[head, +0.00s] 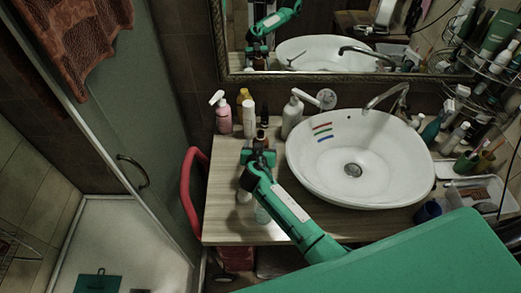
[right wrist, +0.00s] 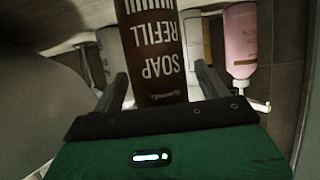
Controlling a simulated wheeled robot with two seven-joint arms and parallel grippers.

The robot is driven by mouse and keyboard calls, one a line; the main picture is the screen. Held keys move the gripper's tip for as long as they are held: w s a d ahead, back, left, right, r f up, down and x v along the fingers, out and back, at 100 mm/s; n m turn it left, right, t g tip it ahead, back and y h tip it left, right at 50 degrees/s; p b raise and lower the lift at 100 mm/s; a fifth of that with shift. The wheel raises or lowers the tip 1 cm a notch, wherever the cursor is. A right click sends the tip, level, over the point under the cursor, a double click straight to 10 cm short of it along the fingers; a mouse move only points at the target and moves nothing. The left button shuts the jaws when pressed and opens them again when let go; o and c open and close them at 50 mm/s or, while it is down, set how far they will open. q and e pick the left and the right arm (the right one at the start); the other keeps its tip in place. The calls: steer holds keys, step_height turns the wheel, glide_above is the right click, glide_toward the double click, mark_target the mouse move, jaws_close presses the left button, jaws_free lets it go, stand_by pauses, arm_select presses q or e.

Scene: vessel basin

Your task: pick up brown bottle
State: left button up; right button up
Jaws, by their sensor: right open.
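The brown bottle (right wrist: 155,50) fills the middle of the right wrist view, with "SOAP REFILL" lettering upside down. My right gripper (right wrist: 163,85) is open, with one finger on each side of the bottle. I cannot tell whether either finger touches it. In the head view my right gripper (head: 258,158) is over the left part of the wooden counter. The dark top of the brown bottle (head: 261,134) shows just beyond it, and the gripper hides its lower part.
The white basin (head: 340,190) is to the right. A red chair (head: 188,185) borders the counter's left edge. The counter's front left (head: 222,215) is clear.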

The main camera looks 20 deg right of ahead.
steer(key=shift+c, duration=0.3)
steer(key=c, duration=1.1)
steer(key=shift+c, duration=0.3)
steer(key=shift+r, duration=0.15)
